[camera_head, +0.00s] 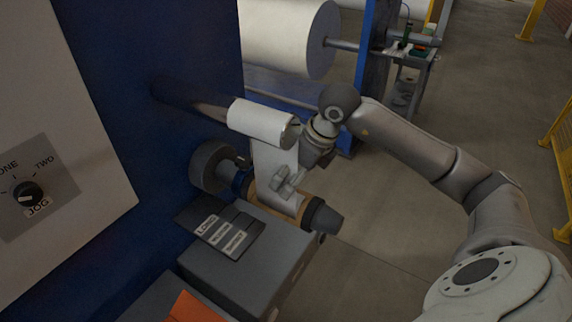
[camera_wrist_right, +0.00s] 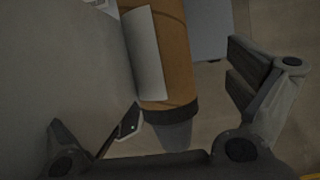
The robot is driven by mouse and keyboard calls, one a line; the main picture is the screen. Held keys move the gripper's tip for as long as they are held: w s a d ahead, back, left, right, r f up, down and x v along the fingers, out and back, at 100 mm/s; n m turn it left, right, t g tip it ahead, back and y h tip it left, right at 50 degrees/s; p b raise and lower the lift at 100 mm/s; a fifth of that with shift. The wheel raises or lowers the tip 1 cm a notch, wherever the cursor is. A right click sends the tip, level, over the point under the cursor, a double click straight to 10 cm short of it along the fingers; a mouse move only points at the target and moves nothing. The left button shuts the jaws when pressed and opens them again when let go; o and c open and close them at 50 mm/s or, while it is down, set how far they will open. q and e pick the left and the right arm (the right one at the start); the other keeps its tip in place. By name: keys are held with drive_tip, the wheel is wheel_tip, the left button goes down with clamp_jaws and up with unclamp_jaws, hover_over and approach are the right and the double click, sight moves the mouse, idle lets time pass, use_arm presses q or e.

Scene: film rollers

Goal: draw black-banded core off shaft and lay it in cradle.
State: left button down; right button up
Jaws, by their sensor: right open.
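The brown core (camera_head: 262,190) sits on the machine's shaft, whose dark grey end (camera_head: 325,219) sticks out to the lower right. The wrist view shows the brown core (camera_wrist_right: 168,60) with a black band (camera_wrist_right: 172,112) near the shaft end and a white sheet edge (camera_wrist_right: 145,55) lying on it. I cannot make out a cradle. My left gripper is not in view.
A white roller (camera_head: 262,122) stands above the core, with white web (camera_head: 272,165) hanging down. The blue machine panel (camera_head: 160,50) is left. An orange item (camera_head: 190,308) lies at the bottom. Floor is open to the right.

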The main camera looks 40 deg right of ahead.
sight(282, 200)
drive_tip(key=shift+a+f, duration=0.1)
drive_tip(key=shift+f, duration=0.25)
drive_tip(key=x, duration=0.1)
drive_tip(key=p+x, duration=0.1)
drive_tip(key=x, duration=0.1)
drive_tip(key=p+x, duration=0.1)
drive_tip(key=x, duration=0.1)
drive_tip(key=shift+s+f, duration=0.15)
drive_tip(key=shift+s, duration=0.15)
drive_tip(key=x, duration=0.2)
drive_tip(key=shift+w+f+p, duration=0.3)
drive_tip(key=shift+p, duration=0.1)
drive_tip(key=shift+w+a+f, duration=0.1)
drive_tip(key=shift+f, duration=0.45)
drive_tip(key=shift+c, duration=1.7)
drive_tip(key=c, duration=0.9)
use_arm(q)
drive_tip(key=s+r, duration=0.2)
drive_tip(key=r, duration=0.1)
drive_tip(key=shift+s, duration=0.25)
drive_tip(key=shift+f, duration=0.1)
use_arm(e)
drive_tip(key=shift+w+r, duration=0.1)
